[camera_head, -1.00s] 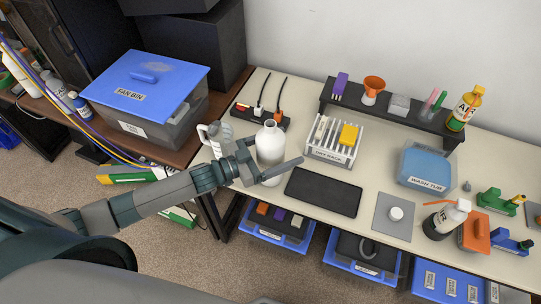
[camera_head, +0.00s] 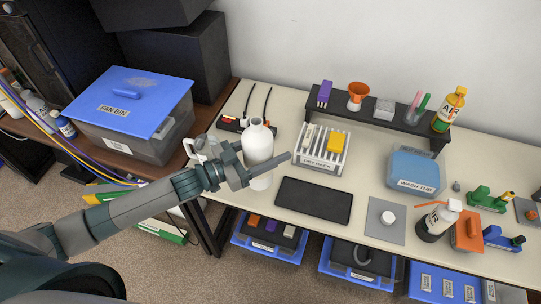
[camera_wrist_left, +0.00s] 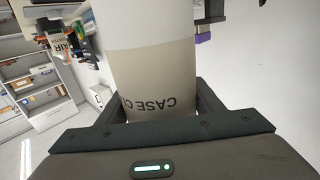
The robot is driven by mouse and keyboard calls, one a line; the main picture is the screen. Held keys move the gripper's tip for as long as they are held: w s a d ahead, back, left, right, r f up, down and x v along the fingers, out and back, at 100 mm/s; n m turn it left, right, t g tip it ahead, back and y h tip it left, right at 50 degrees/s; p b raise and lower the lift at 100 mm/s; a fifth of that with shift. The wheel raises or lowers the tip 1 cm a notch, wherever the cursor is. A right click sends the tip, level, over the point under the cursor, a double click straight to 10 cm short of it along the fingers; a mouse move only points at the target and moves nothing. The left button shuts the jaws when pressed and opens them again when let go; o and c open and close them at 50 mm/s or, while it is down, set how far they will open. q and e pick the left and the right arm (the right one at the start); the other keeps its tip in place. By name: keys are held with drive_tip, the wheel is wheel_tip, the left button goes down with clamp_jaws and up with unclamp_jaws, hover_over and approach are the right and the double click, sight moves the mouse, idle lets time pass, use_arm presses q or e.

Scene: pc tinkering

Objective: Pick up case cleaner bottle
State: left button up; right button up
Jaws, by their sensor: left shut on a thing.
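The case cleaner bottle (camera_head: 258,143) is white with a narrow neck and stands upright between the fingers of my left gripper (camera_head: 259,166), near the left end of the cream table. My left gripper is shut on its body. In the left wrist view the bottle (camera_wrist_left: 150,75) fills the middle between the two fingers, with part of its lettering, "CASE C", upside down. My right gripper is not in view.
A spray bottle or jug (camera_head: 196,148) and a power strip (camera_head: 236,124) are close behind and left of the bottle. The dry rack (camera_head: 318,163) is to its right, with a black mat (camera_head: 314,200) in front. The wash tub (camera_head: 416,168) is farther right.

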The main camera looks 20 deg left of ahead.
use_arm(q)
drive_tip(key=s+d+r+b, duration=0.1)
drive_tip(key=s+d+r, duration=0.5)
drive_tip(key=s, duration=0.3)
drive_tip(key=shift+d+r+b, duration=0.25)
drive_tip(key=shift+d+b, duration=0.1)
drive_tip(key=shift+d, duration=0.15)
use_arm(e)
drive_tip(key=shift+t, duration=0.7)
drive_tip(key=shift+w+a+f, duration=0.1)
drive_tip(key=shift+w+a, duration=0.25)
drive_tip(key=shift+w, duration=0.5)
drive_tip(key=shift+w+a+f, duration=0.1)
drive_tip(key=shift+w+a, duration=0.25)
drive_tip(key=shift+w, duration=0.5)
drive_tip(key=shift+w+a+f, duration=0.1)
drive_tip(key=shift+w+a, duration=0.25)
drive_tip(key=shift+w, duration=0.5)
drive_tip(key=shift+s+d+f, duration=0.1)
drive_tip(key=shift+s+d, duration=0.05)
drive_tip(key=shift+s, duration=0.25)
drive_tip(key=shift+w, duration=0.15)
use_arm(q)
drive_tip(key=shift+w, duration=0.1)
